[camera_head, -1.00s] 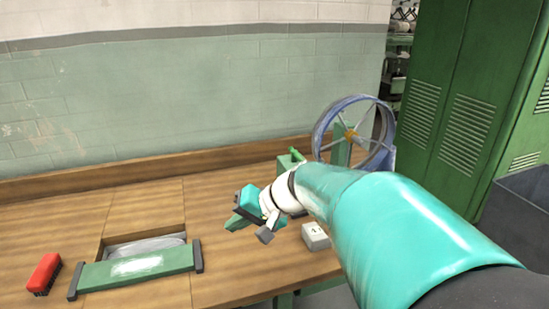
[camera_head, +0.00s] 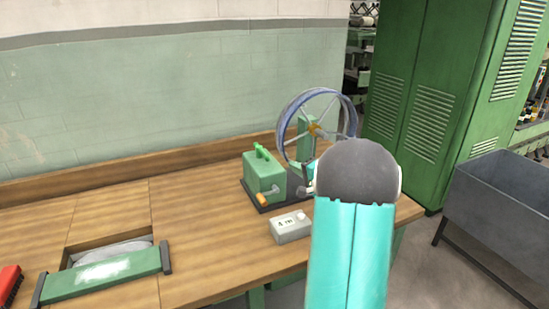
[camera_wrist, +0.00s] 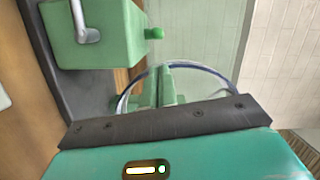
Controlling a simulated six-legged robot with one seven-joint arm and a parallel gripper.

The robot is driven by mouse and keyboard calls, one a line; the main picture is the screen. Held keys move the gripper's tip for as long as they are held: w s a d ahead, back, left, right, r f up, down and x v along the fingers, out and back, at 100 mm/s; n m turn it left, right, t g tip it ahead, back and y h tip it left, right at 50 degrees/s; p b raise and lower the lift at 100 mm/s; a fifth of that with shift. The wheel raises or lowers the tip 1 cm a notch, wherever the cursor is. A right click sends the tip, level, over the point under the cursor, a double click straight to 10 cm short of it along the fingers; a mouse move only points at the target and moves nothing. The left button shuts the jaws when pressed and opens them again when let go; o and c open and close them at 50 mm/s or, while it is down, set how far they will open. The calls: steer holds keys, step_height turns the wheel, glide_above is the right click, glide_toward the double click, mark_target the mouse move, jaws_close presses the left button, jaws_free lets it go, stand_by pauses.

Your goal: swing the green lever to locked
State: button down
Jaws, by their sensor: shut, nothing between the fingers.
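The green lever (camera_head: 262,150) is a small handle on top of the green box (camera_head: 265,178) on the bench. In the wrist view the lever's rounded end (camera_wrist: 153,33) sticks out from the right of the box (camera_wrist: 110,45). My gripper (camera_head: 306,180) is just right of the box in the head view, mostly hidden behind my arm. I cannot tell the lever's locked mark.
A spoked blue wheel (camera_head: 287,125) stands behind the box. A small pale box (camera_head: 290,228) is in front of it. A grey crank (camera_wrist: 84,25) juts from the box. A green-framed recess (camera_head: 105,272) is at left, a grey bin (camera_head: 500,200) at right.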

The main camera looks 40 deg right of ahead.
mark_target(275, 167)
steer(key=w, duration=1)
steer(key=shift+d+f, duration=0.25)
steer(key=shift+a+h, duration=0.15)
steer(key=shift+h, duration=0.15)
